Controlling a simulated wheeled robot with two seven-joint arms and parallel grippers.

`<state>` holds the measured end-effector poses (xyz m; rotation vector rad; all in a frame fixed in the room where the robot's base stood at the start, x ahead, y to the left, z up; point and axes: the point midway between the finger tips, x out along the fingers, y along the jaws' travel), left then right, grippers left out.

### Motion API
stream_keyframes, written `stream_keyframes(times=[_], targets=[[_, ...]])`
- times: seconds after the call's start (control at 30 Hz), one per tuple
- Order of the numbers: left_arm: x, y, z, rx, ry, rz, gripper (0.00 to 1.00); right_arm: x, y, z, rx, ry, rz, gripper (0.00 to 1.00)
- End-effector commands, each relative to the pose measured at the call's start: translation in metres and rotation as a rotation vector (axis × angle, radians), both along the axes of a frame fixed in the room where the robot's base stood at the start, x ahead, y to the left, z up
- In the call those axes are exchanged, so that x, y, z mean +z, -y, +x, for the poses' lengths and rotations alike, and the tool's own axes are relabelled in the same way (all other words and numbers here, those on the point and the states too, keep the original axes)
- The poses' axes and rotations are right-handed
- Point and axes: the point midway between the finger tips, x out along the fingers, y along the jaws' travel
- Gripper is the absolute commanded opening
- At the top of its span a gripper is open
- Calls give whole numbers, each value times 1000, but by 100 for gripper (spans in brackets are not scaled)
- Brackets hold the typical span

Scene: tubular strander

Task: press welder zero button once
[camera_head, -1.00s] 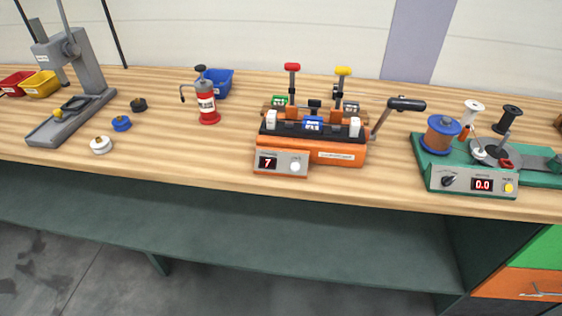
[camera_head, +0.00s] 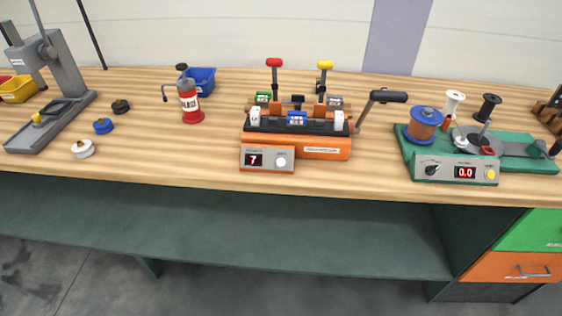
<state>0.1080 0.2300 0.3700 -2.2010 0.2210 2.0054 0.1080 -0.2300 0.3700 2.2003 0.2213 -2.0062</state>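The orange welder (camera_head: 322,150) stands on the wooden bench near the middle of the head view. Its front panel has a red display (camera_head: 255,160) reading 7 and a round white button (camera_head: 281,162) to the right of it. The lettering by the button is too small to read. The welder has a red-knobbed lever (camera_head: 274,64), a yellow-knobbed lever (camera_head: 324,66) and a black-handled crank (camera_head: 388,96) on its right. Neither of my grippers shows in the head view.
A green machine (camera_head: 480,150) with a 0.0 display and a yellow button stands at the right. A red oil can (camera_head: 189,100), a blue bin (camera_head: 200,80) and a grey press (camera_head: 62,85) stand at the left. The bench front before the welder is clear.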

Motion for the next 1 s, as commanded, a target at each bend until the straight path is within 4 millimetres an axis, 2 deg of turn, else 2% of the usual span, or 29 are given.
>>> stream_keyframes(times=[0.03, 0.23, 1.0], targets=[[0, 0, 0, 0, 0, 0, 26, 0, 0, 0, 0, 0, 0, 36], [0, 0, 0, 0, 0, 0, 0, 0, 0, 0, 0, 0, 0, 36], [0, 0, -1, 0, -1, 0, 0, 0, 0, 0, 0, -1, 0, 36]])
